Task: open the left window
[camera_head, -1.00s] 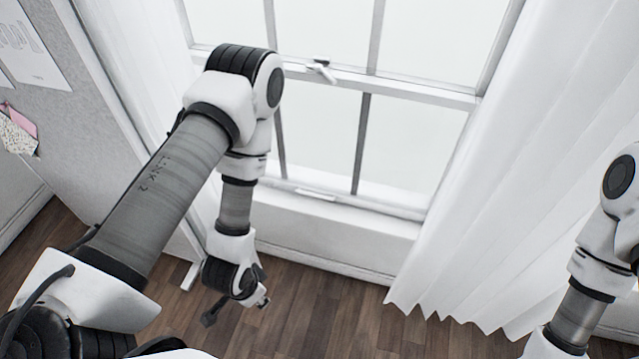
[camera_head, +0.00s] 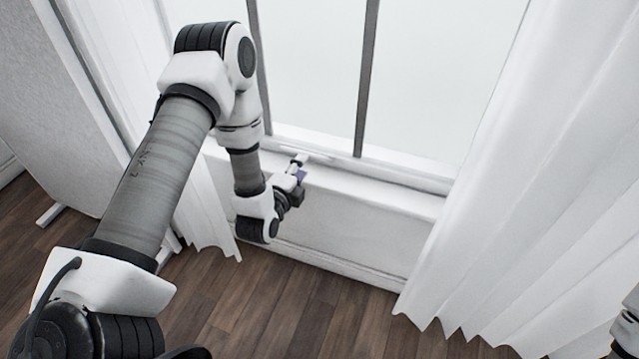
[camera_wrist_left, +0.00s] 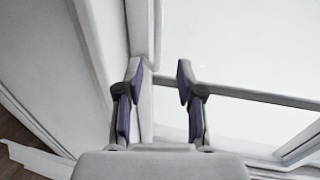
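The window (camera_head: 310,75) is in front of me in the head view; its lower sash has dark upright bars and a white bottom rail (camera_head: 400,172). A small pale lift handle (camera_head: 318,156) is on that rail. My left gripper (camera_head: 299,168) is beside the handle, just above the sill. In the left wrist view the left gripper (camera_wrist_left: 159,68) has its two fingers apart, with part of the white sash frame (camera_wrist_left: 143,25) running down between or behind them. I cannot tell whether a finger touches it. My right gripper is out of view.
White curtains hang at the right (camera_head: 500,200) and at the left (camera_head: 205,205), close to my left arm. A grey panel (camera_head: 50,110) stands at the far left. The wooden floor (camera_head: 330,320) below the window is clear.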

